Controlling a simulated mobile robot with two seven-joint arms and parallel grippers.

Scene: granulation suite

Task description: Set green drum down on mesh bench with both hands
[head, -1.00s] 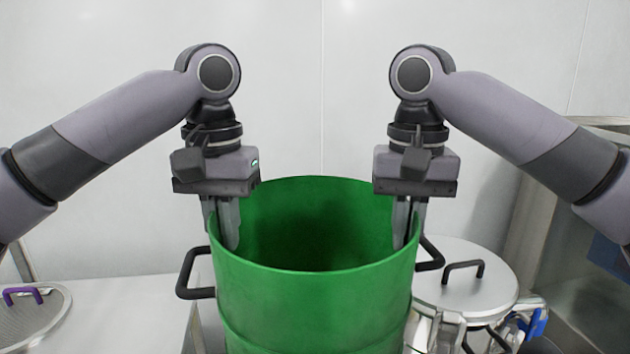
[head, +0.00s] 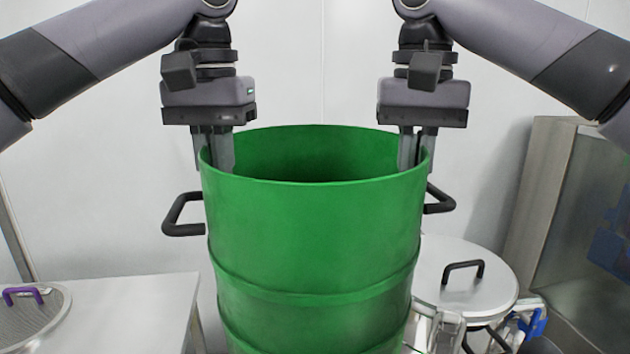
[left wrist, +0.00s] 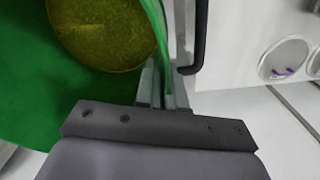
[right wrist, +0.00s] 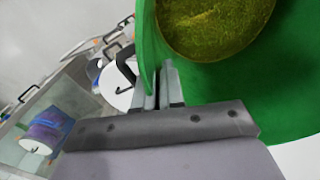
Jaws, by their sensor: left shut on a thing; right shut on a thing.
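The green drum (head: 315,230) is upright and open-topped in the middle of the head view, held up between my arms. My left gripper (head: 213,155) is shut on its left rim, and my right gripper (head: 415,155) is shut on its right rim. Each has one finger inside the wall. Black side handles stick out below the grippers. The drum in the left wrist view (left wrist: 20,110) has yellow-green material inside. A pale bench (head: 140,310), bearing a round mesh screen (head: 40,318) with a purple handle, is at lower left. The drum's base is out of view.
A round steel lid (head: 465,285) with a black handle is at lower right, close beside the drum. A steel cabinet (head: 555,190) stands at the right edge. The bench surface between the mesh screen and the drum is bare. A pale wall is behind.

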